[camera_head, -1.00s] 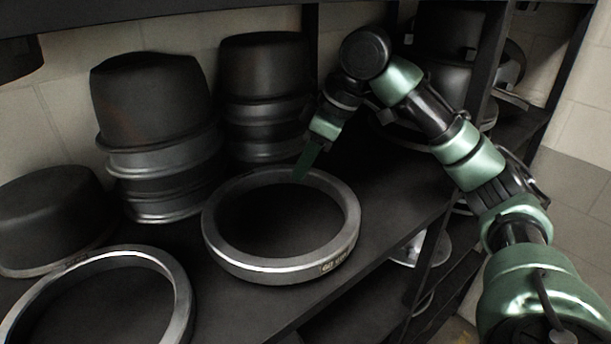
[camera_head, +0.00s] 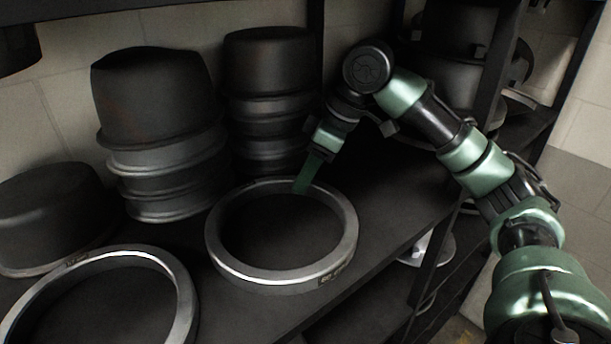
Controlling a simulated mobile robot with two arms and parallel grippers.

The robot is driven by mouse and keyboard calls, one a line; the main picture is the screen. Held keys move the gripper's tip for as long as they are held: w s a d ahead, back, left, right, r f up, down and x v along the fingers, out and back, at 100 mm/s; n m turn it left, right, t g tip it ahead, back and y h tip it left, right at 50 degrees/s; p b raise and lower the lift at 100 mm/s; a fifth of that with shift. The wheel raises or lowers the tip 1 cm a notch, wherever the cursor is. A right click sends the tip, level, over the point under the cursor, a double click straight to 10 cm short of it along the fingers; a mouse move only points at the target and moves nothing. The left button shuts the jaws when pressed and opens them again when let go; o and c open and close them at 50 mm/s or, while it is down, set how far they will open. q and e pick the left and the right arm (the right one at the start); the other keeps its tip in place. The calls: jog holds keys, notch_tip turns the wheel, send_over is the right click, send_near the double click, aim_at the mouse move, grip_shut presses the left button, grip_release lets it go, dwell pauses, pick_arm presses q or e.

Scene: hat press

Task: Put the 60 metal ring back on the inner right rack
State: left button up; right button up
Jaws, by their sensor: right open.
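My right gripper (camera_head: 306,178) comes in from the right and points down at the ring's far rim. It is open. Its fingers overlap the rim in the picture; I cannot tell whether they touch it. My left gripper is not in view. I cannot tell which part of the shelving is the inner right rack.
Another metal ring (camera_head: 183,290) lies at the front left. Stacks of dark hat moulds stand behind, at the left (camera_head: 155,100) and middle (camera_head: 270,75); a low mould (camera_head: 45,215) sits far left. A dark upright post (camera_head: 492,85) stands right. The shelf (camera_head: 400,215) right of the ring is bare.

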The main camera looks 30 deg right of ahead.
jog(key=b+v, duration=0.1)
jog(key=v, duration=0.5)
jog(key=shift+s+d+r, duration=0.1)
jog(key=shift+s+r, duration=0.1)
jog(key=shift+r, duration=0.1)
